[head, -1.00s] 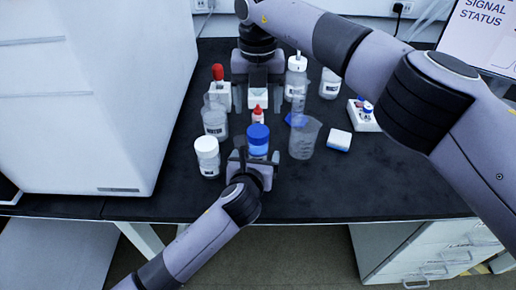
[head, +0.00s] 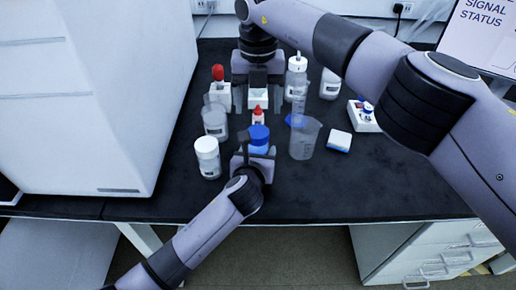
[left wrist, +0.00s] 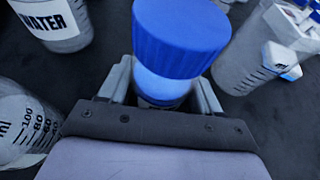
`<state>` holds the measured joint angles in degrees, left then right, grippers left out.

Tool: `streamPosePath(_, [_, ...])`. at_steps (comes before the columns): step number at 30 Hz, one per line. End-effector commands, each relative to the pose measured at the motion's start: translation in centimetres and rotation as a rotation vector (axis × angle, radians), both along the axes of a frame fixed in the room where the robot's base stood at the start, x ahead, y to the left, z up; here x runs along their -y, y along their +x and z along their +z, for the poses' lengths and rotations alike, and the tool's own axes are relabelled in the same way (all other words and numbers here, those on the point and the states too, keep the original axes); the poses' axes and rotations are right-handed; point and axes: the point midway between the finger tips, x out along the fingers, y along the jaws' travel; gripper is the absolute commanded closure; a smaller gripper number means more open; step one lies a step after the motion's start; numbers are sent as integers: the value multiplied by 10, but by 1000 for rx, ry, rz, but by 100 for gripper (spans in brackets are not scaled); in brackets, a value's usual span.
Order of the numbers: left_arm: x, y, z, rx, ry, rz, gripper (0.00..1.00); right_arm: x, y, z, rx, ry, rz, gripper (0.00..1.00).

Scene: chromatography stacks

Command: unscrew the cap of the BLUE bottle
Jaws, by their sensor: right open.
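The blue bottle stands upright near the middle of the bench, its blue ribbed cap (head: 259,133) on top. In the left wrist view the cap (left wrist: 181,38) fills the top middle, with the bluish bottle body (left wrist: 162,88) below it. My left gripper (head: 259,158) is low at the bottle's near side. Its fingers (left wrist: 163,92) stand on both sides of the body, below the cap; I cannot tell whether they press on it. My right gripper (head: 258,98) is open, behind the blue bottle and a small red-capped bottle (head: 258,116), away from the blue cap.
A white-capped bottle (head: 207,160) stands left of the blue one, with a water-labelled beaker (head: 215,122) behind it. A clear beaker (head: 304,142) stands close on the right. A blue-white box (head: 339,141) lies beyond it. The front bench is clear.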

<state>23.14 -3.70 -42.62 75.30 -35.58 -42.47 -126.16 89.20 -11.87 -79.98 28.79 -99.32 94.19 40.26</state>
Motion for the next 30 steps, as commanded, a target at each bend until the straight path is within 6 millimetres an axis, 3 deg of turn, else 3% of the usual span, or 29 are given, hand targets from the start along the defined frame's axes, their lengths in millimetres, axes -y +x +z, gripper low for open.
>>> streamPosePath(8, [0, 0, 0, 0, 0, 0, 100, 0, 0, 0, 0, 0, -156, 26])
streamPosePath(30, [0, 0, 0, -1, 1, 1, 100, 0, 0, 0, 0, 0, -1346, 26])
